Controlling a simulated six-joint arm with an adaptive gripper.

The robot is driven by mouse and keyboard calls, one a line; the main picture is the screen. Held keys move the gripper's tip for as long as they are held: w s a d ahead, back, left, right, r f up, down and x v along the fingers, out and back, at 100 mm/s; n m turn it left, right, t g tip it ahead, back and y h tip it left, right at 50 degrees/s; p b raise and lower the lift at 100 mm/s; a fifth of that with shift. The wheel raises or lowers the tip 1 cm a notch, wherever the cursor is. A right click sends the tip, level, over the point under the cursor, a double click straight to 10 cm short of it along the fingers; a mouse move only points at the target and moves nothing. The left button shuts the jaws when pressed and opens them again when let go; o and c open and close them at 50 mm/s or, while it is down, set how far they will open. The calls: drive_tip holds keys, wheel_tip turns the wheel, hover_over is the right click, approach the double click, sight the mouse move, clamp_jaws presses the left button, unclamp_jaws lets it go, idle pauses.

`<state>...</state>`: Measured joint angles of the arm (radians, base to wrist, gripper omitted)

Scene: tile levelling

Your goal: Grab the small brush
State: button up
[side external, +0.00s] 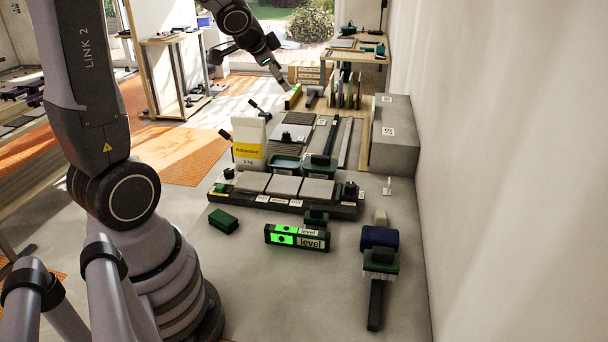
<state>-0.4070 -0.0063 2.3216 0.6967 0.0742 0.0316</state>
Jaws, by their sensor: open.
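A brush (375,300) with a black handle, a green head and pale bristles lies on the grey floor at the lower right, its handle toward the camera. A small pale upright item (387,187) stands farther back near the wall; it is too small to tell whether it is a brush. My gripper (283,84) is at the top centre, far behind both, pointing down and to the right near the wooden rack. It is open, and I see nothing held in it, though its fingertips are small and hard to make out.
An adhesive bag (249,141) stands behind. A grey block (395,136) lines the right wall.

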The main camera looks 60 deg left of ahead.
drive_tip(key=w+a+f+m+h, duration=0.25)
drive_tip(key=w+a+f, duration=0.2)
drive_tip(key=f, duration=0.35)
drive_tip(key=m+t+h, duration=0.2)
drive_tip(key=m+h, duration=0.1)
drive_tip(key=h, duration=0.9)
approach(313, 207)
drive_tip(key=shift+t, duration=0.3)
drive_tip(key=x, duration=0.5)
drive_tip(key=shift+s+d+f, duration=0.1)
drive_tip(key=shift+d+f, duration=0.1)
drive_tip(key=shift+d, duration=0.05)
drive_tip(key=x, duration=0.5)
drive_tip(key=shift+w+d+f, duration=0.1)
drive_tip(key=shift+w+d, duration=0.05)
drive_tip(key=shift+w, duration=0.15)
clamp_jaws()
